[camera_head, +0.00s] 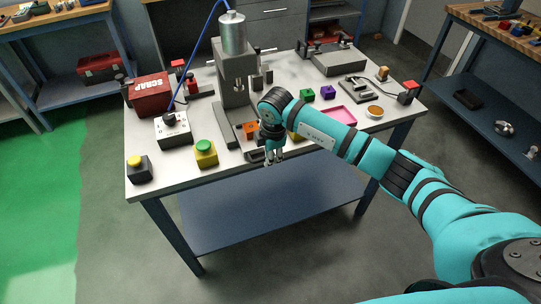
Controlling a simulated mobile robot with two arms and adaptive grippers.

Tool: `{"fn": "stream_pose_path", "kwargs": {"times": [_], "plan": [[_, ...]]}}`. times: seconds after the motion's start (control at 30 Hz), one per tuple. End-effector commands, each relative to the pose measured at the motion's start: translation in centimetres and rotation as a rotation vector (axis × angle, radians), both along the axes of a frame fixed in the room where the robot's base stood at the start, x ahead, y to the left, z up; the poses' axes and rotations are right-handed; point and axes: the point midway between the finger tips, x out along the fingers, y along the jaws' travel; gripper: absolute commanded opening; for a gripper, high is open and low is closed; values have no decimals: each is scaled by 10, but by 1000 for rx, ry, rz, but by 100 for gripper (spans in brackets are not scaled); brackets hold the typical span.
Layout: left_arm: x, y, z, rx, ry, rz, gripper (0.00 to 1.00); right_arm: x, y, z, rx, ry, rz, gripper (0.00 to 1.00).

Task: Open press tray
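The press (235,75) stands on the middle of the white table, with a silver cylinder on top and a blue hose. An orange block (250,129) sits at its base. A dark, low tray-like part (256,155) lies at the front table edge below the press, partly hidden by my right gripper; I take it as the press tray. My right gripper (274,158) points down at the front edge, right beside this part. Whether it touches the part, or how far its fingers are apart, is too small to tell. My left gripper is not in view.
A red scrap box (151,95), a control box (172,130) and green-topped (205,153) and yellow-topped (138,168) buttons stand left. A pink tray (341,115), green (307,94) and purple (327,91) blocks and a small bowl (375,112) lie right. Open floor lies in front.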

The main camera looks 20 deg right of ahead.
Motion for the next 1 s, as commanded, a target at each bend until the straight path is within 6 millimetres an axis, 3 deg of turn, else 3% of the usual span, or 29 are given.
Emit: {"fn": "stream_pose_path", "kwargs": {"times": [0.13, 0.27, 0.33, 0.4, 0.43, 0.57, 1.0], "plan": [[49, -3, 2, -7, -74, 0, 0, 0, 0, -1, -1, -1, 0, 34], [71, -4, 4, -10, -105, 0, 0, 1, 0, 0, -1, -2, 0, 34], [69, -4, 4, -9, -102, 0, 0, 1, 0, 0, 0, -3, 0, 34], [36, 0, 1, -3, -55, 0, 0, 1, 0, 1, 0, -3, 0, 34], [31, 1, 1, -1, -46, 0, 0, 1, 0, 2, 0, -4, 0, 34], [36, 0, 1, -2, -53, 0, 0, 0, 0, 14, 0, -7, 0, 34], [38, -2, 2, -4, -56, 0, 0, -16, -1, 99, 1, -7, 0, 34]]}}
